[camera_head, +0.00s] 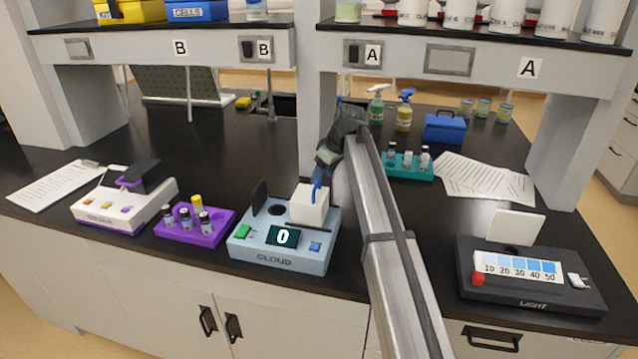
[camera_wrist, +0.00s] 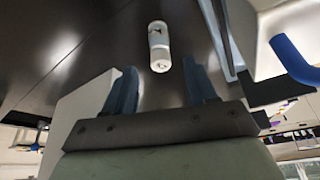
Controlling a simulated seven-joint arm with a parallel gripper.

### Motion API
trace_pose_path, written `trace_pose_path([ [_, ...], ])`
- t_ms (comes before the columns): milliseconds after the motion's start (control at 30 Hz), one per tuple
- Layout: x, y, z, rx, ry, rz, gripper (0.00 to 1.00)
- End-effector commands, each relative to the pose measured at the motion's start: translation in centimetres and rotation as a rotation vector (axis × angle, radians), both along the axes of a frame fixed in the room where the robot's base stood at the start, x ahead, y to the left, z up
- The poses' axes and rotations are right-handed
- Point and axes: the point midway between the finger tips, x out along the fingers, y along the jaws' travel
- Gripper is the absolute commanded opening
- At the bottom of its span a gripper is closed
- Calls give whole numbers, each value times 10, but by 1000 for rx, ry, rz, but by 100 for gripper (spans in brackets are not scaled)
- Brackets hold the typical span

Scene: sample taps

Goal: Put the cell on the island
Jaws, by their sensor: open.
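My gripper (camera_head: 318,190) is at the white block on the pale blue CLOUD meter (camera_head: 275,262); its blue fingers show there. In the wrist view my gripper (camera_wrist: 160,88) is open, with nothing between its fingertips. A small white cylinder with a dark mark (camera_wrist: 159,46), perhaps the cell, is beyond the fingertips against a dark surface. I cannot tell whether it touches that surface. I cannot pick it out in the head view. The meter has a dark round well (camera_head: 277,210), a raised dark lid (camera_head: 259,195) and a display reading 0. The island is the black-topped bench (camera_head: 150,142).
Left of the meter stand a purple rack (camera_head: 175,236) with several vials and a white device (camera_head: 110,213). A teal rack (camera_head: 410,173) with vials and papers (camera_head: 485,180) lie to the right. The LIGHT device (camera_head: 530,290) is at front right. Shelf posts rise from the bench.

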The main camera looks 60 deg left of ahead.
Motion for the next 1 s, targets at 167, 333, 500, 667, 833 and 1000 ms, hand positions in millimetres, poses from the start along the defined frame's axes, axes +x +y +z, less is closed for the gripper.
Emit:
trace_pose_path([
  [167, 4, -11, 29, 1, 0, 0, 56],
  [333, 7, -17, 45, 0, 0, 0, 56],
  [500, 8, -20, 52, 0, 1, 0, 56],
  [667, 8, -20, 53, 0, 0, 0, 56],
  [833, 8, -20, 52, 0, 0, 0, 56],
  [1000, 8, -20, 52, 0, 0, 0, 56],
])
